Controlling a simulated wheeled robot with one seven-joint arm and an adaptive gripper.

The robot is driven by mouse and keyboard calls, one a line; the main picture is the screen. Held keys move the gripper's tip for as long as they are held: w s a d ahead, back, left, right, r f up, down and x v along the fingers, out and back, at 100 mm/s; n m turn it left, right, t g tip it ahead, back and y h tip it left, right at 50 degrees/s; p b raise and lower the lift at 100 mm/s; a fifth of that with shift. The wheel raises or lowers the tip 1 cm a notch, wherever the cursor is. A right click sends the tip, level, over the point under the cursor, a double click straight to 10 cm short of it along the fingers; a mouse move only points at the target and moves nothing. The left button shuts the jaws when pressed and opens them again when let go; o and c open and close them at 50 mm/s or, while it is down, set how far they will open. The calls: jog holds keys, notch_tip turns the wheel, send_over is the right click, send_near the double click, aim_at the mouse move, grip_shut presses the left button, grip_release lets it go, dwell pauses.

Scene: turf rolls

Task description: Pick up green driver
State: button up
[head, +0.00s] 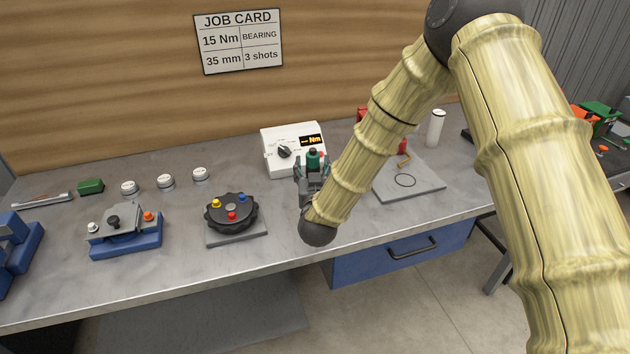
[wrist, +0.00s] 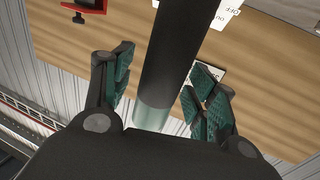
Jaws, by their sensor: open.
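The green driver (head: 313,160), a dark green upright body with a black top, stands in front of the white torque box in the head view. My gripper (head: 311,180) is at it, low over the bench, partly hidden by my own arm. In the wrist view a thick black shaft with a teal-green lower band, which looks like the driver (wrist: 182,50), runs between the fingers of my gripper (wrist: 166,64). The fingers are open, one on each side, with gaps visible. The driver's lower end is hidden behind the gripper body.
The white torque box (head: 283,139) is close behind. A black dial fixture (head: 231,213) and a blue fixture (head: 126,236) stand left. A grey plate (head: 420,187) with a ring lies right, near a white cylinder (head: 436,128). The bench's front strip is clear.

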jog(key=c, duration=1.2)
jog(key=shift+r, duration=0.1)
jog(key=shift+c, duration=0.2)
notch_tip(320, 180, up, 10)
jog(key=b, duration=0.3)
notch_tip(320, 180, up, 9)
jog(key=p, duration=0.3)
jog(key=shift+p, duration=0.4)
dwell(0.6)
